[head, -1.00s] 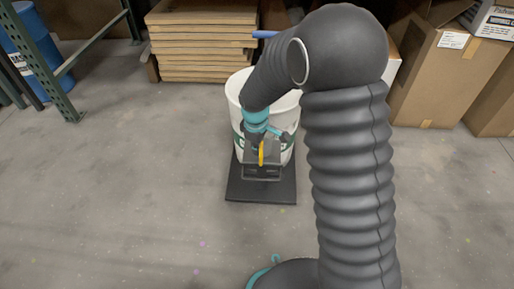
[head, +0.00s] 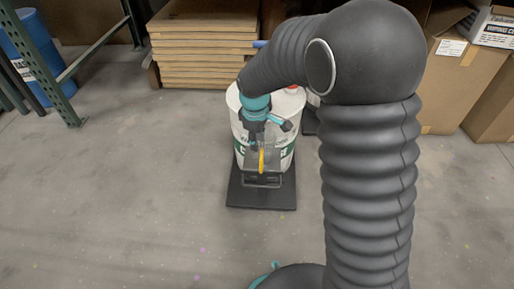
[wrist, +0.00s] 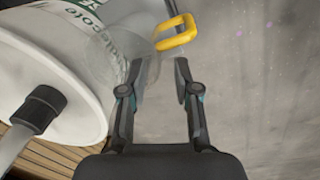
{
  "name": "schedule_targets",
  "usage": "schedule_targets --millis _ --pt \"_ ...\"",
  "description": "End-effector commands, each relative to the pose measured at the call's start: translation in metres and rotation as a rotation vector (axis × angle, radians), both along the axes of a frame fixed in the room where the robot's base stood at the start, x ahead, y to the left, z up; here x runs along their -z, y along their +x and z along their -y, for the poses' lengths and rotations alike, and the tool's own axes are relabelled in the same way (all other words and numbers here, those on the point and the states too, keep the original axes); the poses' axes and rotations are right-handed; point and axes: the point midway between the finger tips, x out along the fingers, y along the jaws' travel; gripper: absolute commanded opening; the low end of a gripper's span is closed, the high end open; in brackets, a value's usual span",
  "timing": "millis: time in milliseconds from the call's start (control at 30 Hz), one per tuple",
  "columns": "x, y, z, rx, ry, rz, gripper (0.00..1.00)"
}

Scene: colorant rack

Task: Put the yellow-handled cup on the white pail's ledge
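The clear cup (wrist: 118,62) has a yellow handle (wrist: 176,33), which also shows in the head view (head: 261,160). It is at the front of the white pail (head: 290,103), at the pail's grey ledge (head: 262,183). The pail also fills the left of the wrist view (wrist: 62,85). My gripper (wrist: 160,66) is open, its fingertips apart. In the wrist view the handle is just past the tips and the clear body overlaps the left finger. Whether the cup's base rests fully on the ledge is hard to see.
The pail stands on a dark mat (head: 262,198). A black spout (wrist: 40,108) is on the pail's top. Stacked boards (head: 205,45) lie behind, cardboard boxes (head: 452,75) to the right and a blue barrel (head: 42,55) at far left. The floor in front is clear.

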Motion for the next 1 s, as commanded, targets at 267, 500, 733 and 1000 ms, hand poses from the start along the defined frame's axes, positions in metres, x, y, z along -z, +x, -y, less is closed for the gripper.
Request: schedule_targets --millis 267,500,733,1000 --pt "-0.036 -0.003 -0.002 0.000 0.001 0.000 0.31" --pt "-0.041 -0.005 -0.001 0.002 0.001 0.000 0.31" --pt "-0.075 -0.021 0.026 0.114 0.032 0.043 0.31" --pt "-0.139 -0.080 0.088 0.408 0.115 0.142 0.31"
